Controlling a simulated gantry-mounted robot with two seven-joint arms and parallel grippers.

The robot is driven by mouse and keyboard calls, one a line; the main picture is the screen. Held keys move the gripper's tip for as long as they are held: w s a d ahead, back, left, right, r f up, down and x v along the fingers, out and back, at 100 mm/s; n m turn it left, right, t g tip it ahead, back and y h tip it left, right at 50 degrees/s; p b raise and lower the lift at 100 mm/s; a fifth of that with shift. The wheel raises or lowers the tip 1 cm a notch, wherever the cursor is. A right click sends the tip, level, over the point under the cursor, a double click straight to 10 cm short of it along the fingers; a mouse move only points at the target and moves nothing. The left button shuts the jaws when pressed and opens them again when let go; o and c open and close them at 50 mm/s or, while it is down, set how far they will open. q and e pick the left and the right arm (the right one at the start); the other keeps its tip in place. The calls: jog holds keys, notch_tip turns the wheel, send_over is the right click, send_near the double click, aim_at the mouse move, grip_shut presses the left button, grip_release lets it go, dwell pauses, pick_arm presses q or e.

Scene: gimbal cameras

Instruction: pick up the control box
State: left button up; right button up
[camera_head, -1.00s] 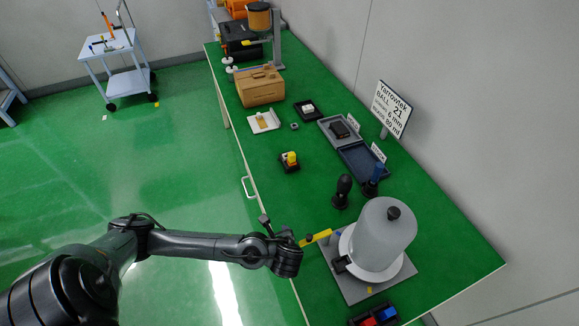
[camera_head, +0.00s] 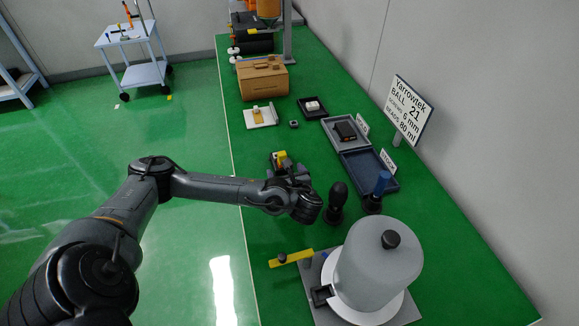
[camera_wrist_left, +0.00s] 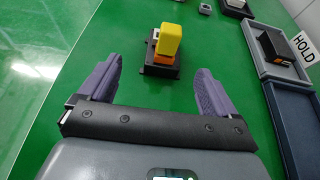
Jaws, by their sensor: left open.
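My left gripper (camera_head: 287,168) is over the green table, its fingers pointing to the far end. In the left wrist view the gripper (camera_wrist_left: 160,72) is open and empty. A small block with a yellow top, an orange part and a black base (camera_wrist_left: 163,52) stands just beyond and between its fingertips, apparently untouched. In the head view this block (camera_head: 281,157) is partly hidden by the gripper. A dark box with an orange end (camera_wrist_left: 275,48) lies in a grey tray; it also shows in the head view (camera_head: 345,130). I cannot tell which is the control box. My right gripper is not in view.
The grey tray (camera_head: 324,125) and an empty dark blue tray (camera_head: 370,170) lie to the right. Two dark upright knobs and a grey domed vessel (camera_head: 377,270) stand nearer. A brown case (camera_head: 263,80) and a white holder (camera_head: 260,117) are farther back.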

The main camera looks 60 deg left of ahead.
pick_arm(q)
jog(key=x, duration=0.2)
jog(key=f+b+x, duration=0.1)
jog(key=x, duration=0.2)
jog(key=shift+w+d+r, duration=0.1)
jog(key=shift+w+d, duration=0.05)
jog(key=shift+d, duration=0.1)
jog(key=shift+w+a+f+b, duration=0.2)
jog(key=shift+w+a+b, duration=0.15)
jog(key=shift+a, duration=0.3)
jog(key=shift+r+b+x, duration=0.2)
jog(key=shift+b+x, duration=0.65)
jog(key=shift+x, duration=1.6)
jog(key=shift+w, duration=0.1)
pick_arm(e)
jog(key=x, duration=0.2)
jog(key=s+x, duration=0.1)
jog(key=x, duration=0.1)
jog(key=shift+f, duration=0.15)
pick_arm(q)
jog(key=c, duration=1.1)
jog(key=shift+c, duration=0.2)
jog(key=shift+r, duration=0.15)
